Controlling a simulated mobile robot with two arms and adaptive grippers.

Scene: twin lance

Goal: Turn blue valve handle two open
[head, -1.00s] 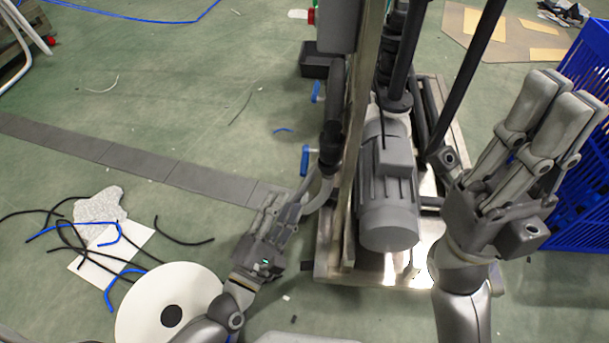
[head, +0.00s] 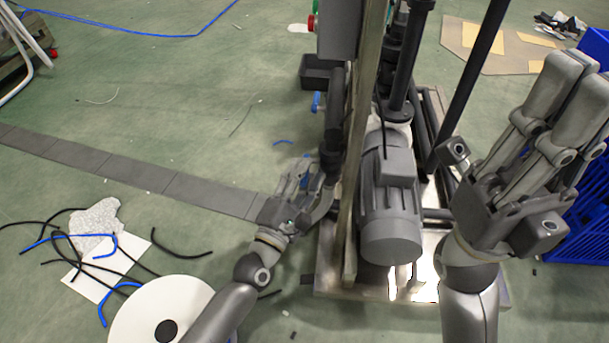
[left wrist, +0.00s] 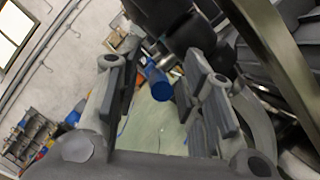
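In the head view my left gripper (head: 300,180) is at the pipe's left side and covers most of this handle. A second blue handle (head: 316,102) sits farther back on the same pipe side, clear of the gripper. My right gripper (head: 512,118) is raised at the right, open and empty.
A grey motor (head: 389,205) stands on the pump skid, right of an upright metal post (head: 356,170). A blue crate (head: 585,205) is at the far right. A white disc (head: 195,292) and loose cables (head: 182,246) lie on the floor at the left.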

